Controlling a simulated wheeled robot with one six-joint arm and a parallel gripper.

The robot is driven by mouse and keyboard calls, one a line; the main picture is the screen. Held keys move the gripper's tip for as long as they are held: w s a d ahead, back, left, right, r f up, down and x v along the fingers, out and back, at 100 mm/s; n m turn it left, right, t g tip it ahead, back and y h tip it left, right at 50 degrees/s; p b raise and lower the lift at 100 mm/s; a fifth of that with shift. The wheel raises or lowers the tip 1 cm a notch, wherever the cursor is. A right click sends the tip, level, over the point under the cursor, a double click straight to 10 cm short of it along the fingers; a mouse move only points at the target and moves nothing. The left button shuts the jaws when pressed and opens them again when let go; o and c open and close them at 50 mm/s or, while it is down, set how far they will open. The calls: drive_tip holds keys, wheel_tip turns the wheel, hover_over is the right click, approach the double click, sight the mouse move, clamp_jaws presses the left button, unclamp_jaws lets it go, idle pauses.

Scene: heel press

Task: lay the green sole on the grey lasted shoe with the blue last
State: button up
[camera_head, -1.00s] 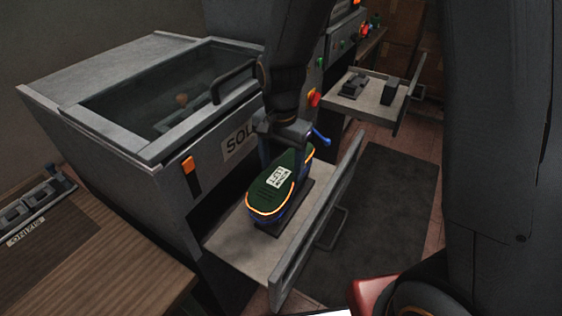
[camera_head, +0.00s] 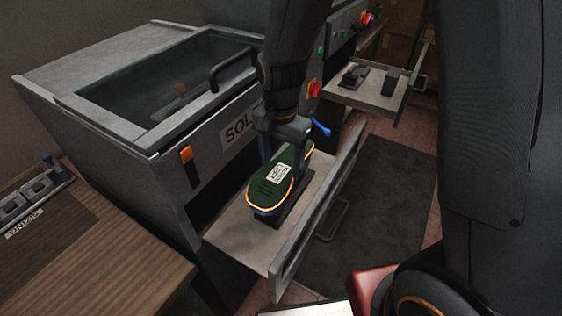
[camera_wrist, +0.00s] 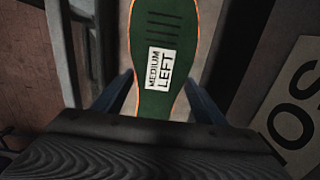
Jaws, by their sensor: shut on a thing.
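The green sole (camera_head: 277,189), with an orange edge and a white "MEDIUM LEFT" label, lies flat over a shoe form on the pulled-out drawer. Its underside also fills the middle of the wrist view (camera_wrist: 160,52). My gripper (camera_head: 287,150) is shut on the sole at its far end; its fingers stand on both sides of the sole in the wrist view (camera_wrist: 163,98). Only a thin blue strip of the form (camera_head: 268,213) shows under the sole; the grey shoe is mostly hidden. I cannot tell whether sole and shoe touch all along.
The drawer (camera_head: 232,236) has a raised front panel at right. A grey machine with a glass lid (camera_head: 150,95) stands behind. A second drawer (camera_head: 345,94) holds dark blocks. A wooden bench (camera_head: 95,265) is at left. A dark mat (camera_head: 375,210) covers the floor at right.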

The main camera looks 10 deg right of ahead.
drive_tip(key=shift+f, duration=0.6)
drive_tip(key=o, duration=1.2)
wheel_tip(320, 180, up, 7)
drive_tip(key=shift+w+b, duration=0.1)
drive_tip(key=shift+b, duration=0.75)
drive_tip(key=shift+r, duration=0.4)
drive_tip(key=shift+s, duration=0.2)
